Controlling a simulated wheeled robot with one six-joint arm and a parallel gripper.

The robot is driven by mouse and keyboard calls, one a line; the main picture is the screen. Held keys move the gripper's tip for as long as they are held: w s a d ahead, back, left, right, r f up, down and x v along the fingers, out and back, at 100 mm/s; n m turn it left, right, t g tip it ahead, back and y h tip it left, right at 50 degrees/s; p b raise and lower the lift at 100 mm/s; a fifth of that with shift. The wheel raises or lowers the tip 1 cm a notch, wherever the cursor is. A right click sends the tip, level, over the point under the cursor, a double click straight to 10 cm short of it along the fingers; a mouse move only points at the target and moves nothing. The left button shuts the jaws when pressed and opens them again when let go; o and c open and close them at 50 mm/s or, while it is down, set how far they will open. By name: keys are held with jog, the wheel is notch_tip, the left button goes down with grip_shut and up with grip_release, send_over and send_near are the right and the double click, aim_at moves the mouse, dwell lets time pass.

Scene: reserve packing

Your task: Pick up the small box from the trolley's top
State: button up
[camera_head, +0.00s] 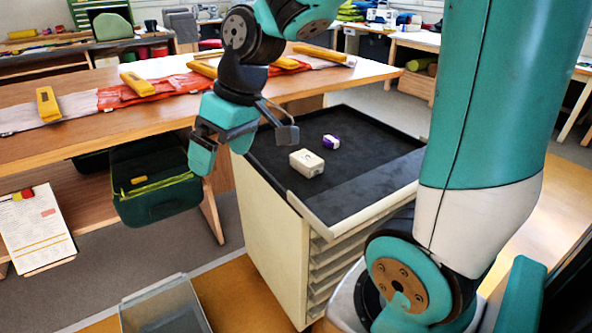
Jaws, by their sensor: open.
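A small cream box (307,163) lies on the black top of the trolley (372,189), left of its middle. A smaller purple and white box (331,142) lies just behind it to the right. I cannot tell which of the two is the small box of the task. My gripper (246,150) is open, with nothing between its fingers. It hangs over the trolley's left edge, up and to the left of the cream box and apart from both boxes. My arm covers part of the workbench behind.
A long wooden workbench (85,142) with several yellow-handled items runs behind and left of the trolley. A dark green bag (155,180) hangs below it. A clear bin (165,305) stands on the floor in front. The trolley's top is mostly free around the boxes.

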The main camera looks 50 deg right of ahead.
jog(key=w+d+f+m+t+h+b, duration=0.15)
jog(key=w+d, duration=0.25)
jog(key=d, duration=0.4)
jog(key=w+d+f+m, duration=0.2)
jog(key=w+d+f, duration=0.1)
jog(key=d, duration=0.6)
jog(key=m+h+b, duration=0.1)
jog(key=m+h, duration=0.1)
jog(key=h, duration=0.1)
send_near(307, 158)
jog(key=shift+y, duration=0.25)
jog(key=f, duration=0.3)
jog(key=w+d+f, duration=0.1)
jog(key=shift+f, duration=0.2)
jog(key=x, duration=0.2)
jog(key=p+x, duration=0.1)
jog(key=x, duration=0.2)
jog(key=shift+w+a, duration=0.15)
jog(key=shift+w, duration=0.2)
jog(key=shift+w+f, duration=0.15)
jog(key=shift+f, duration=0.25)
jog(key=shift+f, duration=0.2)
jog(key=c, duration=1)
